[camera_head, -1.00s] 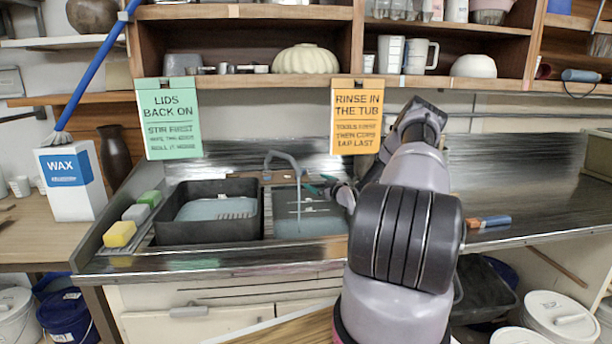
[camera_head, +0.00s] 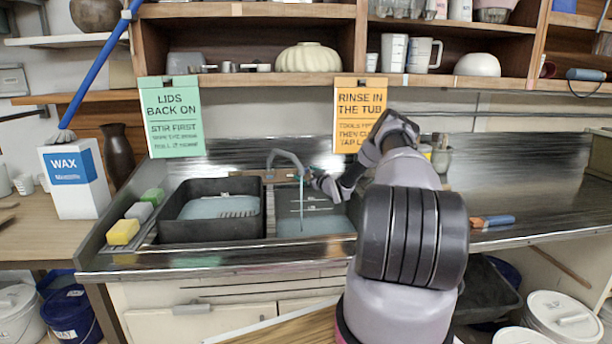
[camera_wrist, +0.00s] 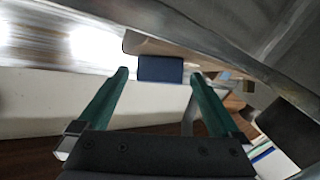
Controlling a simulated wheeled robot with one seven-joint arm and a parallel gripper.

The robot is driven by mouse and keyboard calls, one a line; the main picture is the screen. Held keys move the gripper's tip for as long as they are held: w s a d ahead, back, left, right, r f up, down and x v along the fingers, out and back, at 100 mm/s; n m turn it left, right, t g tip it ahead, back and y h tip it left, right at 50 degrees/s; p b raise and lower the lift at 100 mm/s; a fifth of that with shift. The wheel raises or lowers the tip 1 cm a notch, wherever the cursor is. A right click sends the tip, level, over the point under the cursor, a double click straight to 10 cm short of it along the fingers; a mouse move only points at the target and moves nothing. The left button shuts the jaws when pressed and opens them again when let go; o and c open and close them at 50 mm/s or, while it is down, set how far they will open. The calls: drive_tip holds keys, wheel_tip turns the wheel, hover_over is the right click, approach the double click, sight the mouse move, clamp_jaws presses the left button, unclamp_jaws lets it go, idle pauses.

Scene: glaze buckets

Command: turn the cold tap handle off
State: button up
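The grey curved tap spout (camera_head: 287,155) arches over the right-hand basin (camera_head: 315,222) in the head view. A thin vertical line below its end looks like running water. My gripper (camera_head: 309,174) is just right of the tap, its fingertips small and partly hidden there. In the wrist view my gripper (camera_wrist: 159,74) has two green fingers spread apart. A dark blue block, apparently the cold tap handle (camera_wrist: 160,69), shows between the fingertips, with a gap on each side. It joins a tan-grey piece above it. I cannot tell its depth relative to the fingertips.
A black tub (camera_head: 210,228) stands left of the basin. Sponges (camera_head: 124,232) line the sink's left edge. An orange sign (camera_head: 359,110) hangs above, close to my arm. A blue-handled tool (camera_head: 494,221) lies on the clear right counter.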

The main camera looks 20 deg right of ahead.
drive_tip(key=c, duration=1.2)
drive_tip(key=shift+m+h, duration=0.3)
drive_tip(key=shift+m, duration=0.1)
drive_tip(key=shift+a+f+m+h, duration=0.1)
drive_tip(key=shift+a+m+h, duration=0.1)
drive_tip(key=shift+m+h, duration=1.15)
drive_tip(key=shift+a+r+m+h, duration=0.1)
drive_tip(key=shift+a+m+h, duration=0.05)
drive_tip(key=shift+m+h, duration=1.2)
drive_tip(key=shift+a+f+m+h, duration=0.1)
drive_tip(key=shift+a+m+h, duration=0.1)
drive_tip(key=shift+m+h, duration=1.15)
drive_tip(key=shift+m+t, duration=0.25)
drive_tip(key=shift+t, duration=0.05)
drive_tip(key=o, duration=1.3)
